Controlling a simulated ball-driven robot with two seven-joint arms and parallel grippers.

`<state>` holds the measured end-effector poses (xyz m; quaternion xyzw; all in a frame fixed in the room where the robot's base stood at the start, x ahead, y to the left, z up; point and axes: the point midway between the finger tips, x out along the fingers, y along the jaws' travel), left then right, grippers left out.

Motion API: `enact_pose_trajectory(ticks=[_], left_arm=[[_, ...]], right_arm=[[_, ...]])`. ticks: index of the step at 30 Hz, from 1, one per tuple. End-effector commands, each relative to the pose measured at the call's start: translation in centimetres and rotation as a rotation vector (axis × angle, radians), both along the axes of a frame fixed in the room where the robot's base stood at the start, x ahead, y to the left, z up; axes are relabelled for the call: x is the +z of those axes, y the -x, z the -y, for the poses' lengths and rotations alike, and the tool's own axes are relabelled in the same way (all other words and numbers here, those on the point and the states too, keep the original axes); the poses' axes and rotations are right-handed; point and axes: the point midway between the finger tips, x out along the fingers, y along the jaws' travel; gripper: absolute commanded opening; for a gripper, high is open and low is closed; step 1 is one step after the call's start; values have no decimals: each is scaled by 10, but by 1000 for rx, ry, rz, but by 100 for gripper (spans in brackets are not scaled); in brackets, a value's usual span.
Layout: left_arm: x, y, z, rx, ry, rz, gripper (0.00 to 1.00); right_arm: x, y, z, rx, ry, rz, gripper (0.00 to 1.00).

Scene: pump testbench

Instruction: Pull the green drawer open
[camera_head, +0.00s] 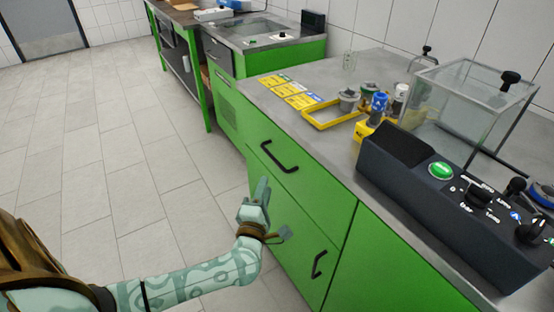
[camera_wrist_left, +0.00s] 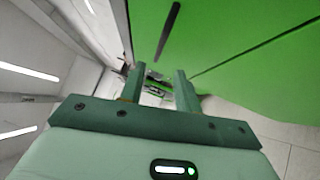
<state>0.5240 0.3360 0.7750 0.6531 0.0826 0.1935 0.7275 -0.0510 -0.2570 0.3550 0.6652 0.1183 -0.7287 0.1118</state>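The green drawer (camera_head: 312,180) is the upper front of the near bench and looks closed, flush with the cabinet. Its black bow handle (camera_head: 280,158) is near the top of the front. My left gripper (camera_head: 262,188) is in front of the green fronts, a little below and left of that handle, and appears apart from it. In the left wrist view the two fingers (camera_wrist_left: 159,82) are spread with nothing between them. A black handle (camera_wrist_left: 168,32) lies beyond the fingertips on a green front. My right gripper is not in view.
A lower green door (camera_head: 290,235) with its own black handle (camera_head: 319,264) is beneath the drawer. The grey worktop (camera_head: 250,85) carries a yellow tray (camera_head: 322,120), a dark control box (camera_head: 450,200) and a clear tank (camera_head: 465,105). The tiled floor (camera_head: 120,170) at left is clear.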

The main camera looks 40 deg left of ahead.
Motion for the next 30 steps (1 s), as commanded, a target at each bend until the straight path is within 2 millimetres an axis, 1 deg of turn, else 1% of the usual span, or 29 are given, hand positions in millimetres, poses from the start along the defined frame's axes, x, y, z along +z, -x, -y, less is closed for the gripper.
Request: enact_pose_trajectory(ticks=[1,6,9,12,15,18,26,27,29,30], left_arm=[[-2,-13,-5,-1,-2,0,33],[3,-54,-23,1,-4,-2,33],[5,-73,-31,0,-3,-2,33],[8,-89,-38,-1,-3,-2,33],[11,-99,-42,0,-2,-3,33],[13,-104,-44,-1,-3,-2,33],[15,-106,-45,-1,-3,-2,33],[15,-106,-45,-1,-3,-2,30],[15,-106,-45,-1,-3,-2,13],[15,-106,-45,-1,-3,-2,2]], right_arm=[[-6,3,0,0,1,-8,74],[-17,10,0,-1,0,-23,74],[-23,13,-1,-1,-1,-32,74],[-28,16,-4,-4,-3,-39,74],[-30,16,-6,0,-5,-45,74],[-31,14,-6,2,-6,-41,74],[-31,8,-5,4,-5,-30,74],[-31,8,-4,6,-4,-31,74],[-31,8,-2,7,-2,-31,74],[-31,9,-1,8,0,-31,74]])
